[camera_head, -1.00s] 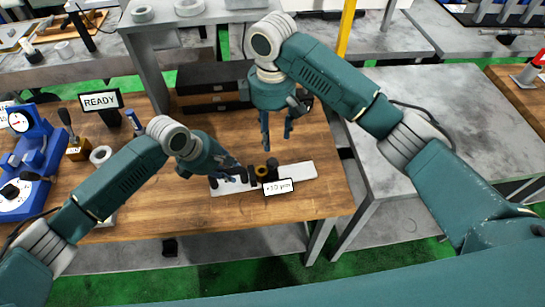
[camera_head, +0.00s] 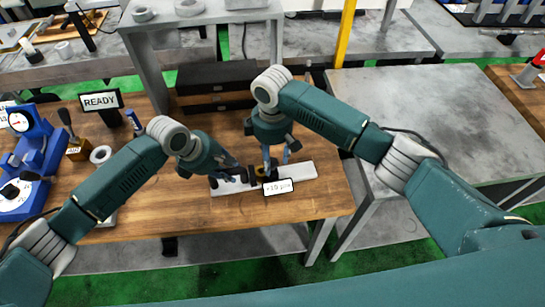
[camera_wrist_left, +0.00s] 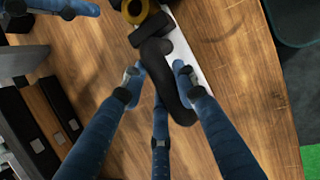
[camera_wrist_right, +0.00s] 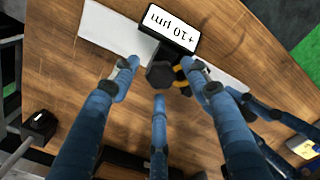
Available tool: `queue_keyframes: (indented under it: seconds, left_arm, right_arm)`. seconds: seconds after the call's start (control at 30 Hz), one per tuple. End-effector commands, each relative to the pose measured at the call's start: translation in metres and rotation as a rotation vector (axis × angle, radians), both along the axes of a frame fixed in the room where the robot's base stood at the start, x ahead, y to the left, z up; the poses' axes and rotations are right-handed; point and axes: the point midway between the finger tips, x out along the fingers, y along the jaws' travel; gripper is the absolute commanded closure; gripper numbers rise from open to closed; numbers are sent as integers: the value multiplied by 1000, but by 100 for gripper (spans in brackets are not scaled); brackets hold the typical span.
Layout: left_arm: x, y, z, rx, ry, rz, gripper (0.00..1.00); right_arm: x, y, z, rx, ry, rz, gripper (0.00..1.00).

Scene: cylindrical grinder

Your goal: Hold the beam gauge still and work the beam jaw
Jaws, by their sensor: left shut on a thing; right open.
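The beam gauge is a dark body on a white bar (camera_head: 304,171), with a yellow-gold ring (camera_wrist_right: 181,76) and a display (camera_head: 278,187) reading about +10 µm. My left gripper (camera_head: 243,180) is shut on its curved black handle (camera_wrist_left: 157,75), left of the ring. My right gripper (camera_head: 278,160) is open, pointing down over the gauge just right of the left gripper. In the right wrist view its fingers surround a dark knob (camera_wrist_right: 160,73) beside the ring, with gaps visible. I cannot tell which part is the beam jaw; the grippers partly hide the gauge.
The wooden bench (camera_head: 200,222) is clear in front of the gauge. Dark stacked blocks (camera_head: 215,85) lie behind. A grey table (camera_head: 440,110) is at the right.

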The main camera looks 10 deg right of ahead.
Motion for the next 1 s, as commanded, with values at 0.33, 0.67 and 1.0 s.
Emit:
queue_keyframes:
  seconds: [0.33,0.67,1.0]
  left_arm:
    - [1,1,0,1,-3,1,100]
    - [1,1,0,1,-3,1,100]
    - [0,2,0,3,-1,1,100]
  right_arm:
    - [0,0,0,0,0,-1,100]
    - [4,-41,0,-3,-1,-8,100]
    - [8,-84,0,-5,-2,-5,100]
